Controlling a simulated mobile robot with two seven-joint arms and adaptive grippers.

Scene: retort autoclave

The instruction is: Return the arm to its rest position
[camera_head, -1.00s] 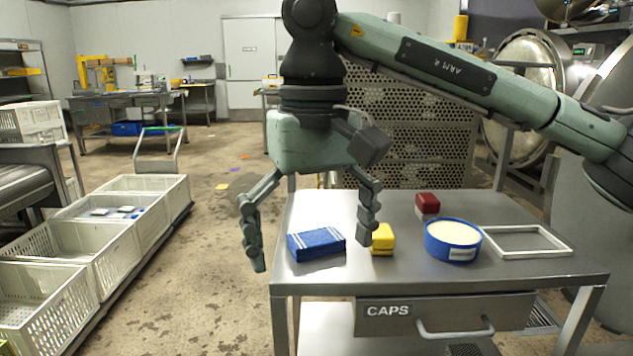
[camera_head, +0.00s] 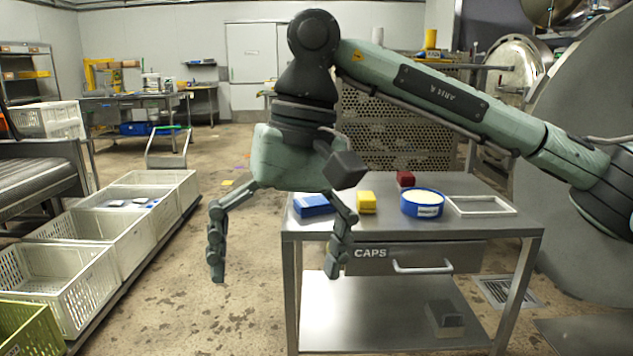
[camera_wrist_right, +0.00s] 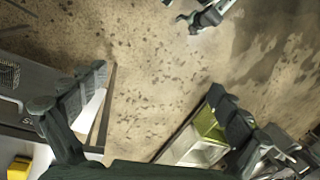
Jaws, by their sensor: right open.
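My right gripper (camera_head: 274,276) is open and empty, with its fingers wide apart and pointing down. In the head view it hangs in front of the left end of the steel table (camera_head: 470,229). Its fingers also show in the right wrist view (camera_wrist_right: 160,115), with bare floor between them. My right arm (camera_head: 450,100) comes in from the right and reaches across above the table. My left gripper does not show in the head view; a dark jointed part at the top of the right wrist view is too unclear to name.
On the table are a blue packet (camera_head: 312,205), a yellow block (camera_head: 366,202), a dark red block (camera_head: 405,179), a blue round tub (camera_head: 422,204) and a white frame (camera_head: 480,206). Below is a CAPS drawer (camera_head: 420,259). White crates (camera_head: 75,270) line the left; floor lies between.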

